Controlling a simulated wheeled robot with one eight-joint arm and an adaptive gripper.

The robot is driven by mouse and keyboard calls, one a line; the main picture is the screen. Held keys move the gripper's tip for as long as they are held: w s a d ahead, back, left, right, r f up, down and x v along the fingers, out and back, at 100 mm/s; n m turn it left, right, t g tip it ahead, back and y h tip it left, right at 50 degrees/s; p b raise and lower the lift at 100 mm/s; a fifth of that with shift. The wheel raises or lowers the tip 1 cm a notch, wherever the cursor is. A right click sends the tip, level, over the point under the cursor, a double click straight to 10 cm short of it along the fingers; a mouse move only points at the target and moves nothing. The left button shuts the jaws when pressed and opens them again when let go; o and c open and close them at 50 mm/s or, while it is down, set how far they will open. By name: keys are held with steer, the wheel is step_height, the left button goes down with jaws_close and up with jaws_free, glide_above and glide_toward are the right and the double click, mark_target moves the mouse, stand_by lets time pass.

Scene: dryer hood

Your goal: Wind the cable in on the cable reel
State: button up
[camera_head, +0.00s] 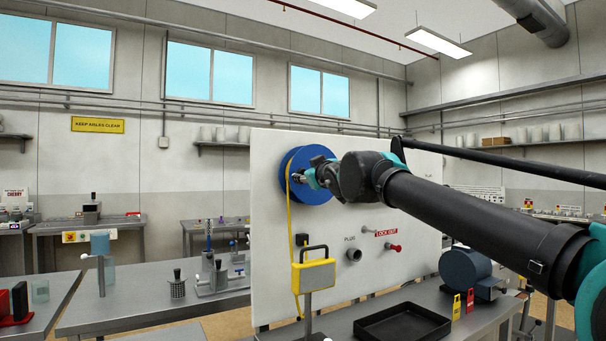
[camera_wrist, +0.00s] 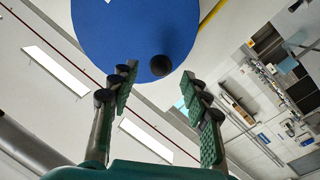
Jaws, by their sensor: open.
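The cable reel is a blue disc (camera_head: 300,160) on the upper left of a white upright panel. It also fills the top of the wrist view (camera_wrist: 130,28). A dark round knob (camera_wrist: 161,65) shows in front of the disc's lower edge. The yellow cable (camera_head: 291,215) hangs from the reel's left side down the panel, and a short piece shows in the wrist view (camera_wrist: 211,15). My gripper (camera_head: 302,178) is at the reel's face. Its fingers (camera_wrist: 157,76) are open, one on each side of the knob in the picture; contact cannot be told.
A yellow block with a black handle (camera_head: 313,275) stands on a post before the panel. The panel carries a grey plug socket (camera_head: 354,255) and a red lock-out knob (camera_head: 393,247). A black tray (camera_head: 403,326) and a blue-grey motor (camera_head: 466,269) stand on the bench.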

steer(key=v, duration=0.7)
